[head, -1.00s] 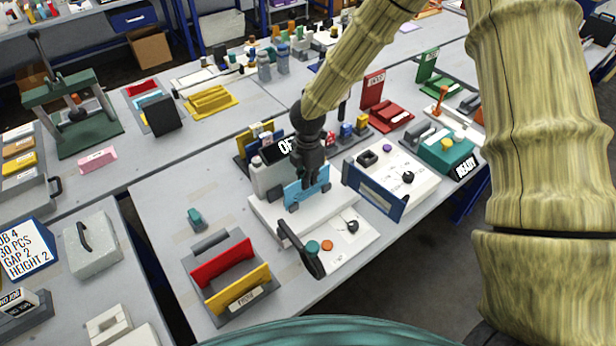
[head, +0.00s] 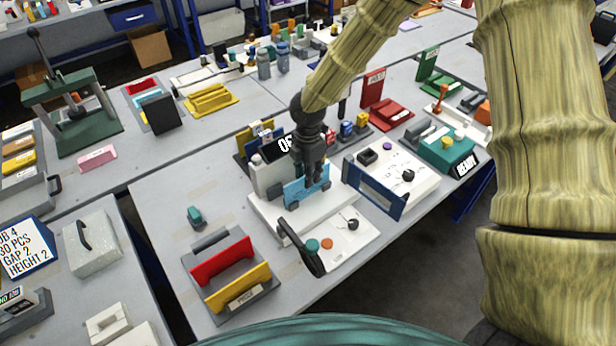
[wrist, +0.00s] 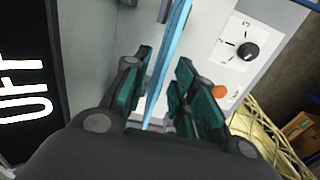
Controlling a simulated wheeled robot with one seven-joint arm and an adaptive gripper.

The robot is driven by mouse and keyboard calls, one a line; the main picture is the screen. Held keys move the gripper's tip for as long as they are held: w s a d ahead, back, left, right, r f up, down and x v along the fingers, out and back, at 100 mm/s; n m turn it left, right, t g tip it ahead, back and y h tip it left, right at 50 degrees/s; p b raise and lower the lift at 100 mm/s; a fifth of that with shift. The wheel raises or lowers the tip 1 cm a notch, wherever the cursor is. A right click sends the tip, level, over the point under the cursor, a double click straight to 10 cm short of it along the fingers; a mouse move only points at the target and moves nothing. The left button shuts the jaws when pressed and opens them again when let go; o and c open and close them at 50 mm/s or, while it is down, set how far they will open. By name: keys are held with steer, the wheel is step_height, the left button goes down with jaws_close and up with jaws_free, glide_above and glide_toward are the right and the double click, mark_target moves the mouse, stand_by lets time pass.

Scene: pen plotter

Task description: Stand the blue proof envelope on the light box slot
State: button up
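The blue proof envelope (head: 306,190) is a thin light-blue panel held upright above the white bed of the plotter-like machine in the middle of the table. My gripper (head: 313,182) points down over it. In the wrist view the envelope (wrist: 168,62) runs edge-on between the dark green finger pads of my gripper (wrist: 163,92), which appear closed around it. Its lower edge is at or close to the white surface (head: 265,213); I cannot tell whether it touches. I cannot tell for sure which part is the light box slot.
A rack with red and yellow panels (head: 222,262) stands at front left. A black-handled lever (head: 302,248) and a control panel with a knob (head: 352,225) are in front. A black OFF sign (wrist: 28,85) stands close beside my gripper. A blue-fronted white unit (head: 374,190) is at right.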

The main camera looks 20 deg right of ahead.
step_height(320, 180, up, 11)
steer(key=b, duration=0.2)
steer(key=shift+f, duration=0.15)
